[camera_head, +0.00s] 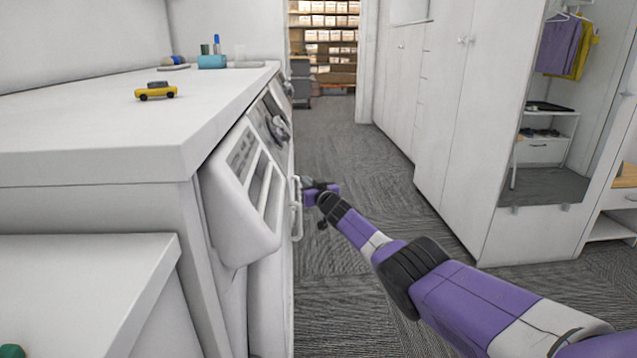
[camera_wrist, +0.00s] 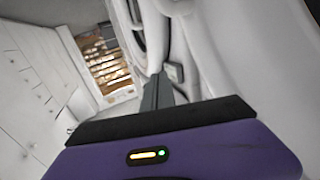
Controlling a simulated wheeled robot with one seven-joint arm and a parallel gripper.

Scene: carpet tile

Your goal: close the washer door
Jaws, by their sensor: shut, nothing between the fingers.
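A row of white appliances is built in under the counter on the left in the head view. The nearest has a tilted white front panel (camera_head: 240,195) with slots. A white vertical handle (camera_head: 296,208) stands out at its right edge. I cannot tell for sure which part is the washer door. My gripper (camera_head: 307,188) is just right of this handle, at the end of my purple arm; whether they touch is unclear. In the wrist view my gripper (camera_wrist: 157,92) is shut and empty, beside blurred white curved surfaces (camera_wrist: 225,50).
A yellow toy car (camera_head: 156,91) and a blue holder (camera_head: 212,62) sit on the white counter (camera_head: 90,130). White wardrobes (camera_head: 440,110) line the right. The carpeted aisle (camera_head: 350,140) between is clear, leading to shelves (camera_head: 325,45) at the back.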

